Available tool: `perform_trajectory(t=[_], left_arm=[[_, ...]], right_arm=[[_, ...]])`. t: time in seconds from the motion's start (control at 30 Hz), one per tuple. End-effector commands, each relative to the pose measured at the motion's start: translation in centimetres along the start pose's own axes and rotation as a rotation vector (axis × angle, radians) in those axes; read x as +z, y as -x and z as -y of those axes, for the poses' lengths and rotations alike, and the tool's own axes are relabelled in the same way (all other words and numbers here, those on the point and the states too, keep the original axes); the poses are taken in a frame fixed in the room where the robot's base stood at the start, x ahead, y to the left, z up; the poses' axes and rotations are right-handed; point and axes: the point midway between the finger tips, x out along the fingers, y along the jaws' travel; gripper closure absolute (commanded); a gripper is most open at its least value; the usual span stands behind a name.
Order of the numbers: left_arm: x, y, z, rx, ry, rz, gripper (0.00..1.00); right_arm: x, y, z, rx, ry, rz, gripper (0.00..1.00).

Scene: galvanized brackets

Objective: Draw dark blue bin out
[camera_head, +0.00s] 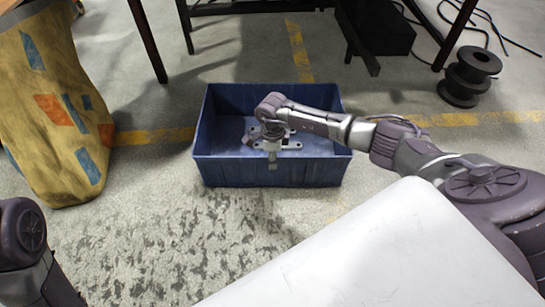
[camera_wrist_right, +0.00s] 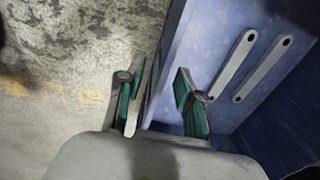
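The dark blue bin (camera_head: 222,174) is an open rectangular box on the concrete floor ahead of me. My right gripper (camera_head: 272,160) is at the middle of its near wall, pointing down. In the right wrist view, the green-padded fingers of the right gripper (camera_wrist_right: 158,88) stand apart. The bin wall (camera_wrist_right: 172,45) runs between them, one finger outside and one inside. A gap shows beside the inner finger. Grey metal brackets (camera_wrist_right: 265,68) with holes lie in the bin; my arm partly hides them in the head view. My left gripper is out of view.
A white surface (camera_head: 390,255) fills the lower right. A patterned yellow sack (camera_head: 55,110) stands left of the bin, and a black spool (camera_head: 468,78) stands to the right. Dark table legs (camera_head: 147,40) stand behind. The stained floor (camera_head: 170,240) before the bin is clear.

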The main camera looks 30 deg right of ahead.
Motion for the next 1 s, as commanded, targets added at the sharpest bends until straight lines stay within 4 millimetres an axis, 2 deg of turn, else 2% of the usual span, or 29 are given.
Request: perform_trajectory(t=[0.17,0.4,0.6,0.77,1.0], left_arm=[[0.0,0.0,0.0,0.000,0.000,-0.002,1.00],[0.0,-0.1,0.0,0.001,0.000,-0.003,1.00],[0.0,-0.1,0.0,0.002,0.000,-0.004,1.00],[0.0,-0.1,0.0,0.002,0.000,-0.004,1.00],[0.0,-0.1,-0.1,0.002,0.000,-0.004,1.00]], right_arm=[[0.0,2.1,0.2,-0.003,0.001,0.002,0.64],[0.0,7.3,0.2,-0.004,0.001,0.002,0.64],[0.0,10.6,0.1,-0.002,0.000,0.001,0.64],[0.0,11.7,0.0,0.000,0.000,0.000,0.64],[0.0,11.9,0.0,0.000,0.000,0.000,0.64]])
